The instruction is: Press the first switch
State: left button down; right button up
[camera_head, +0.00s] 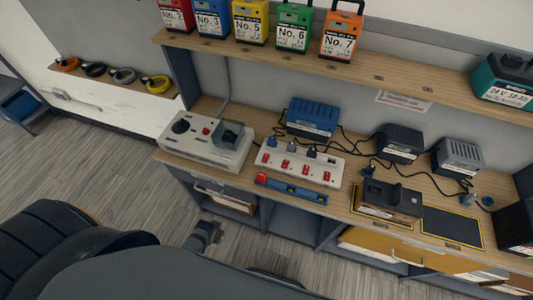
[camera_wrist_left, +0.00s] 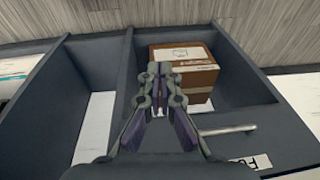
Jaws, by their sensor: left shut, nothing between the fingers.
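A white power strip (camera_head: 326,164) lies on the workbench with a row of several red switches along its front; the leftmost red switch (camera_head: 265,158) is at its left end. Dark plugs sit in the strip behind the switches. My left gripper (camera_head: 214,228) is low in front of the bench, below and left of the strip, not touching it. In the left wrist view my left gripper (camera_wrist_left: 160,70) is shut and empty, in front of a grey compartment (camera_wrist_left: 240,92) holding a cardboard box (camera_wrist_left: 183,67). The strip is outside that view. My right gripper is not in view.
A white device with a red button (camera_head: 206,149) stands left of the strip. A blue charger (camera_head: 312,118) and cables are behind; a dark battery unit (camera_head: 392,197) is right. A shelf overhangs.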

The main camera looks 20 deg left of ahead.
pick_arm(q)
jog(key=w+d+r+t+p, duration=0.25)
jog(key=w+r, duration=0.25)
jog(key=r, duration=1)
jog(key=w+d+r+t+p, duration=0.15)
jog(key=w+r+p, duration=0.35)
jog(key=r, duration=0.9)
jog(key=w+d+f+t+h, duration=0.1)
jog(key=w+d+t, duration=0.3)
jog(key=w, duration=0.8)
jog(key=shift+d, duration=1.15)
jog(key=shift+w, duration=0.1)
jog(key=shift+w+f+b, duration=0.15)
jog(key=shift+f+b, duration=0.05)
jog(key=shift+b, duration=0.25)
jog(key=b, duration=1.1)
send_over(265, 161)
notch_tip(265, 161, down, 7)
jog(key=shift+w+f, duration=0.1)
jog(key=shift+w, duration=0.05)
jog(key=f+b, duration=0.2)
jog(key=shift+b, duration=0.4)
jog(key=shift+f+b, duration=0.3)
jog(key=shift+b, duration=0.25)
